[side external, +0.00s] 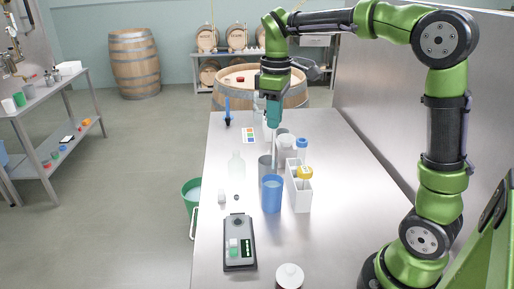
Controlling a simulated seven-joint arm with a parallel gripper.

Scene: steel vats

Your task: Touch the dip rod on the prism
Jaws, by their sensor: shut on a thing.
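My gripper (274,122) hangs over the middle of the bench, pointing down and shut on the dip rod (275,150). The rod is thin and pale and hangs upright. Its lower end is near a grey cup (265,170) and a blue cup (272,194); I cannot tell whether it is inside the grey one. A dark-edged grey meter (240,245) lies at the front left of the bench, apart from the rod. A small round dark spot on its upper part looks like the prism (238,222). A small green-and-white piece (233,246) shows on its face.
A white rack (300,196) with a yellow-capped vial (305,172) stands right of the cups. A clear bottle (236,166), a blue upright item (228,112) and a colour card (249,135) are on the left. A white-capped jar (289,275) is in front. The bench's right side is clear.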

